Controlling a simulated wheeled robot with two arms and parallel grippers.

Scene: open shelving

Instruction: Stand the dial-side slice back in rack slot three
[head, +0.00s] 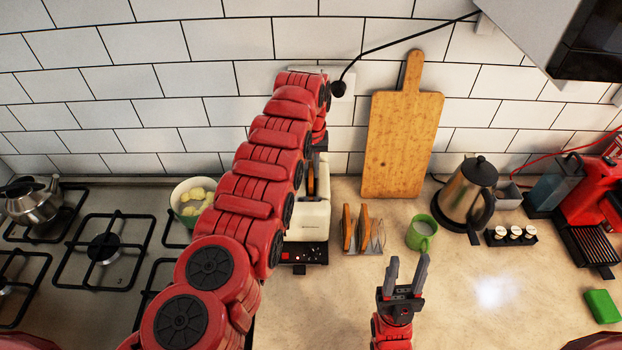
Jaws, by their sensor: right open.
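The cream toaster (309,222) stands on the counter, with its dark control panel (300,254) facing me. A brown slice (311,181) shows in its top opening, partly hidden by my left arm. My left gripper (319,145) points down over the far part of the toaster. Its fingertips are not clear, so I cannot tell its jaws or whether it touches the slice. The wire rack (380,240) stands right of the toaster. Two slices, (348,226) and (363,228), stand upright in its left part; its right part looks empty. My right gripper (393,273) is open and empty, nearer than the rack.
A green mug (421,234) stands close right of the rack. A wooden board (403,140) leans on the wall behind. A kettle (468,195) and small jars (514,234) are further right. A bowl (191,195) sits left of my arm.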

